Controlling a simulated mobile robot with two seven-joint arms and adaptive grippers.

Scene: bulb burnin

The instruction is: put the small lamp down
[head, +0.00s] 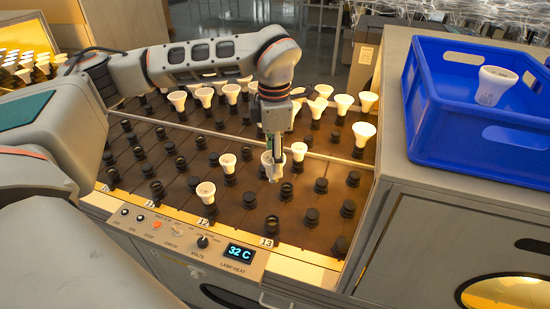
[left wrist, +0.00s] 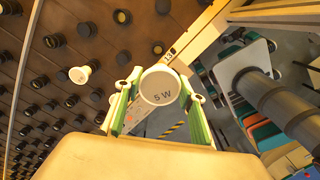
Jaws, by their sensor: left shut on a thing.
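The small lamp (head: 272,167) is white, and its face in the left wrist view (left wrist: 160,86) reads "5 W". My left gripper (head: 276,152) points down over the brown socket board (head: 237,199) and is shut on this lamp. The green-lined fingers (left wrist: 160,92) lie on both sides of the lamp in the left wrist view. Several dark sockets stand around it, and I cannot tell whether the lamp's base touches one. My right gripper is not in view.
Other small lamps (head: 206,192) stand in the front rows, and larger white lamps (head: 364,132) behind. A control panel (head: 190,235) reading 32 C runs along the front. A blue crate (head: 470,138) holding a white lamp (head: 495,85) stands on the grey cabinet at right.

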